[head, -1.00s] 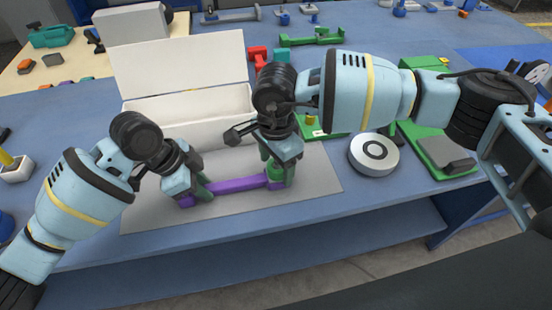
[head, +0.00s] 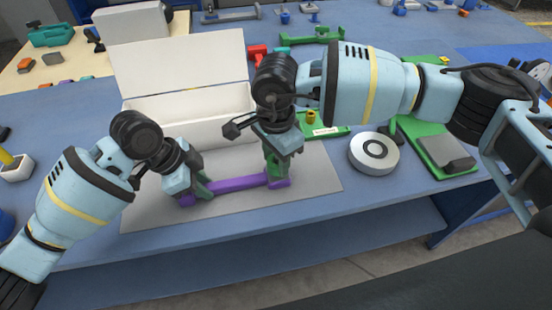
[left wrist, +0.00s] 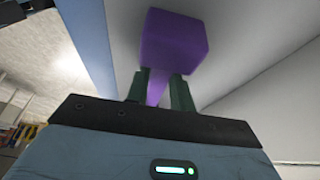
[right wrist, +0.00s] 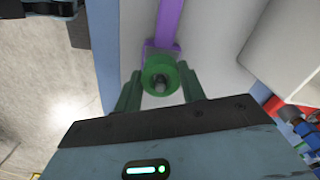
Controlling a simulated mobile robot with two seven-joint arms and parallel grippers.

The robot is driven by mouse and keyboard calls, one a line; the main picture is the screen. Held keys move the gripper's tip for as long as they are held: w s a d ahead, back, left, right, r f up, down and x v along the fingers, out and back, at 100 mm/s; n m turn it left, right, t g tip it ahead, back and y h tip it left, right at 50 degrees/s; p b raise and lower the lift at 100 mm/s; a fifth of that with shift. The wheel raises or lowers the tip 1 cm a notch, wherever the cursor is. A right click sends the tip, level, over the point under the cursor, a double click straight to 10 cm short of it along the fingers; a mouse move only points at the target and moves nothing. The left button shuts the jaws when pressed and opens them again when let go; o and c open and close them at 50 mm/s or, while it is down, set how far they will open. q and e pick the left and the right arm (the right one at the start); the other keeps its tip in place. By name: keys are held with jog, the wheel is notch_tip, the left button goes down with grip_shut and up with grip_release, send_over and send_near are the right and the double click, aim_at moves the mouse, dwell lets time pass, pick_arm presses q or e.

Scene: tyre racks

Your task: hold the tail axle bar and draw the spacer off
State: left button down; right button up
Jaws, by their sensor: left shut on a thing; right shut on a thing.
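The purple tail axle bar (head: 238,183) lies across the grey mat. My left gripper (head: 194,190) is shut on its left end; in the left wrist view the bar's end block (left wrist: 175,40) shows beyond the fingers (left wrist: 160,88). My right gripper (head: 275,165) is shut on the green round spacer (right wrist: 160,76) above the bar's right end. In the right wrist view its fingers (right wrist: 160,90) flank the spacer, and a grey pin tip shows in the spacer's hole. The fingers mostly hide the spacer in the head view.
An open white box (head: 190,128) stands behind the bar. A white round disc (head: 374,153) and a green fixture with a grey block (head: 447,152) are to the right. A green plate (head: 325,132) lies behind my right gripper. The front of the mat is clear.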

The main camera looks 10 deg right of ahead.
jog(key=shift+r, duration=2.1)
jog(key=shift+r, duration=3)
jog(key=d+r, duration=0.2)
jog(key=d, duration=0.8)
pick_arm(q)
jog(key=c, duration=1.1)
grip_release()
jog(key=shift+r, duration=0.1)
jog(key=v, duration=1.1)
jog(key=shift+a+r, duration=0.25)
jog(key=shift+r, duration=0.1)
